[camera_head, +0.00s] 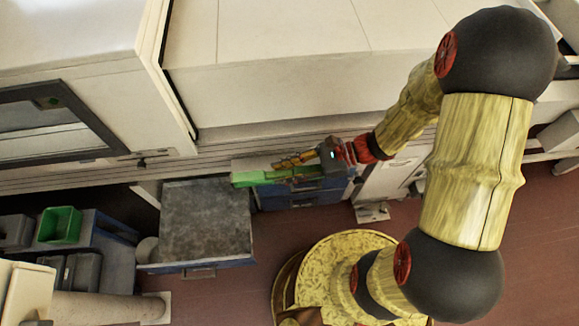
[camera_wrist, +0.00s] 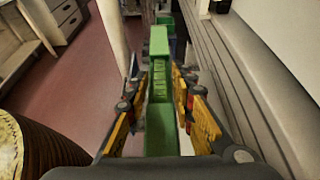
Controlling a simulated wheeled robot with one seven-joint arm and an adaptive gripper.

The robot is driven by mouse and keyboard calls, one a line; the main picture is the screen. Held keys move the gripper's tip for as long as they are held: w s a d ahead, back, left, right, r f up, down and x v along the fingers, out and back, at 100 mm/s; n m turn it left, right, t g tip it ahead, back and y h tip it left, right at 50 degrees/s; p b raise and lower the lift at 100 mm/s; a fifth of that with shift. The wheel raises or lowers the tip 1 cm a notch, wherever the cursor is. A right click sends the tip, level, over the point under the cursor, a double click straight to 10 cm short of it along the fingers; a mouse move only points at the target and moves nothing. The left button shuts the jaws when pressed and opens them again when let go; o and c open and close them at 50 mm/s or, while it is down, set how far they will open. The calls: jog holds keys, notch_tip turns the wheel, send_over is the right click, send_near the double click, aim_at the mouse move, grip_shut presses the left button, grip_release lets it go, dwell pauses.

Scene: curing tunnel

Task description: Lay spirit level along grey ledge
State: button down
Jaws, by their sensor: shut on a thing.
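The green spirit level (camera_head: 246,179) is held in my gripper (camera_head: 287,168), its free end pointing left in the head view. In the wrist view the level (camera_wrist: 159,48) runs straight ahead between the yellow fingers of my gripper (camera_wrist: 160,88), which are shut on it. A stepped grey ledge (camera_head: 100,175) runs along the foot of the large pale machine. In the wrist view the ledge (camera_wrist: 222,75) lies to the right of the level, roughly parallel to it. The level appears apart from the ledge; the height between them is hard to tell.
A drawer unit with a worn grey top (camera_head: 205,220) stands left of the level. Blue drawers (camera_head: 290,198) show below the gripper. A green bin (camera_head: 60,225) sits far left. The pale machine (camera_head: 270,90) walls off the back. Reddish floor (camera_head: 230,295) is open in front.

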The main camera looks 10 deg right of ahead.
jog(key=w+f+b, duration=0.1)
jog(key=w+f, duration=0.1)
jog(key=w+d+f+b, duration=0.1)
jog(key=w+f, duration=0.1)
jog(key=w+d+f+b, duration=0.1)
jog(key=w+f, duration=0.1)
jog(key=shift+w+f, duration=0.15)
jog(key=shift+f, duration=0.05)
jog(key=shift+w+d+f+b, duration=0.15)
jog(key=shift+f+b, duration=0.4)
jog(key=shift+f, duration=0.35)
jog(key=shift+w+a+f+b, duration=0.1)
jog(key=shift+f+b, duration=0.4)
jog(key=shift+f, duration=0.35)
jog(key=shift+f, duration=0.15)
jog(key=c, duration=1.5)
grip_release()
